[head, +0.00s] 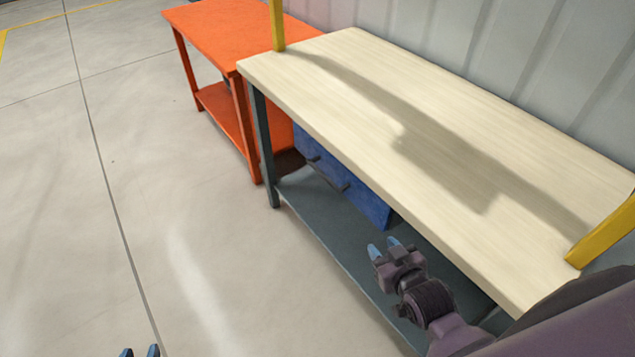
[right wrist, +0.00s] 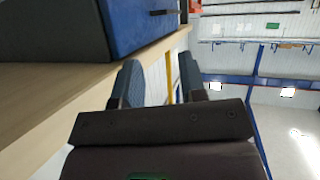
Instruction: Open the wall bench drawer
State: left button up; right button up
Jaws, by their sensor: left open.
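The wall bench (head: 400,120) has a pale wood top and a grey lower shelf. Its blue drawer (head: 365,200) hangs under the top, with a dark bar handle (head: 328,174) on its front; the top hides part of it. The drawer looks shut. The right wrist view shows the blue drawer front (right wrist: 135,25) at upper left with the handle (right wrist: 163,12). My right gripper (head: 384,247) is open and empty, to the right of the drawer and apart from the handle; its spread fingers show in the wrist view (right wrist: 160,82). My left gripper (head: 140,352) is open at the bottom edge, far from the drawer.
An orange table (head: 225,30) with a lower shelf stands beyond the bench's far end. Yellow posts (head: 277,25) rise at the bench corners, and a pale ribbed wall (head: 560,80) is behind. The floor (head: 110,200) left of the bench is clear.

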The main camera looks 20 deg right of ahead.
jog(key=w+a+f+n+t+b, duration=0.1)
jog(key=w+a+f+n+b, duration=0.15)
jog(key=w, duration=0.25)
jog(key=w+a+f+n+b, duration=0.1)
jog(key=w+a+b, duration=0.3)
jog(key=w, duration=0.2)
jog(key=n+t+h+b, duration=0.2)
jog(key=n+h+b, duration=0.5)
jog(key=n+h, duration=0.1)
send_near(323, 178)
jog(key=x, duration=0.8)
jog(key=shift+w+d+b, duration=0.15)
jog(key=shift+w+b, duration=0.05)
jog(key=shift+b, duration=0.1)
jog(key=shift+w+d, duration=0.3)
jog(key=shift+w, duration=0.35)
pick_arm(q)
notch_tip(323, 178, down, 14)
jog(key=s+g, duration=0.1)
jog(key=shift+s+d+g, duration=0.15)
jog(key=shift+g, duration=0.15)
jog(key=shift+f, duration=0.15)
jog(key=shift+f, duration=0.15)
pick_arm(e)
grip_shut()
